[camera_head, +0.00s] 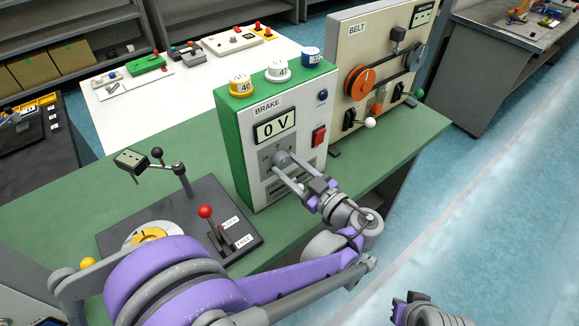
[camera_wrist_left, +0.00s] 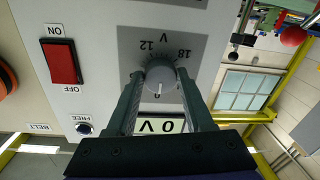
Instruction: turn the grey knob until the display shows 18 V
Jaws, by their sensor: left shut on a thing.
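The grey knob (camera_head: 281,157) is on the front of the green and white BRAKE box (camera_head: 236,145). My left gripper (camera_head: 285,165) is shut on the knob, one finger on each side, as the left wrist view shows (camera_wrist_left: 160,76). The knob (camera_wrist_left: 159,84) has a white pointer line that points at the 0 mark; the 12 and 18 marks also show on its dark scale plate. The display (camera_head: 274,126) above the knob reads 0 V. It is partly covered by my gripper in the left wrist view (camera_wrist_left: 160,125). My right gripper (camera_head: 410,298) is at the bottom edge, partly cut off.
A red ON/OFF switch (camera_head: 319,136) is beside the display. Yellow, white and blue caps stand on the box. A lever base with a red-knobbed lever (camera_head: 206,212) is in front left, near my left arm. The BELT panel (camera_head: 357,50) stands to the right on the green table (camera_head: 60,215).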

